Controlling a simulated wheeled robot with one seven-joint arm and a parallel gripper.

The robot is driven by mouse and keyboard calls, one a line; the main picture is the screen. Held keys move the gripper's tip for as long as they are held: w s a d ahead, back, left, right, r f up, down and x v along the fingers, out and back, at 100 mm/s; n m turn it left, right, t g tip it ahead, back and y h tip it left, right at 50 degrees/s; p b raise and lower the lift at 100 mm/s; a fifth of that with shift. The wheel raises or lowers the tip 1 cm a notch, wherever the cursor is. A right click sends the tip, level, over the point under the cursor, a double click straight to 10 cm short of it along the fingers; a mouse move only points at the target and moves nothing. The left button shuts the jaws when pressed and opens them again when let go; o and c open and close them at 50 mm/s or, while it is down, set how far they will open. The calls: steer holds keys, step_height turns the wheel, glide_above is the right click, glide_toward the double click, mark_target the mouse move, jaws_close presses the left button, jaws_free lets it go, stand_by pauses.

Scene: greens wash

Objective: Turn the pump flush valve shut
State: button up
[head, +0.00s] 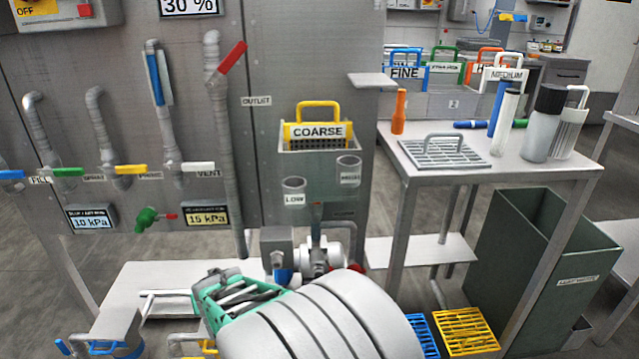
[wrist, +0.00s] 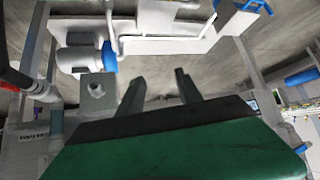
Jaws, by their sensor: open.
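No readable label marks the pump flush valve, so I cannot tell for sure which part it is. The white pump (head: 312,254) stands low in front of the steel panel, beside a grey box (head: 278,243). A blue part (head: 285,275) shows below the box, and a red part (head: 345,268) shows at the pump's right, partly hidden by my arm. In the wrist view the pump (wrist: 78,59) has a blue end (wrist: 109,57), near a grey block with a round stub (wrist: 97,90). My gripper (wrist: 160,92) is open and empty, its fingers apart from these parts.
The panel carries blue, green, yellow and white handles and a tilted red handle (head: 232,57). A strainer marked COARSE (head: 318,131) hangs above the pump. At right are a steel table (head: 550,162) and a dark green bin (head: 535,262). Yellow (head: 466,331) and blue grates lie low.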

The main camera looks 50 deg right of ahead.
steer(key=s+d+r+m+t+h+p, duration=0.15)
steer(key=d+r+h, duration=0.25)
steer(key=d, duration=0.6)
steer(key=s+d+r+m+t+h+p, duration=0.1)
steer(key=d+r+m+t+h+p, duration=0.2)
steer(key=d, duration=0.8)
steer(key=s+d+r+t+h+p, duration=0.25)
steer(key=s+r+h, duration=0.35)
steer(key=s, duration=0.3)
steer(key=x, duration=0.7)
steer(key=shift+d+r+b, duration=0.2)
steer(key=shift+d+b, duration=0.1)
steer(key=shift+d, duration=0.2)
steer(key=shift+s, duration=0.1)
steer(key=shift+c, duration=0.3)
jaws_close()
steer(key=shift+a, duration=0.1)
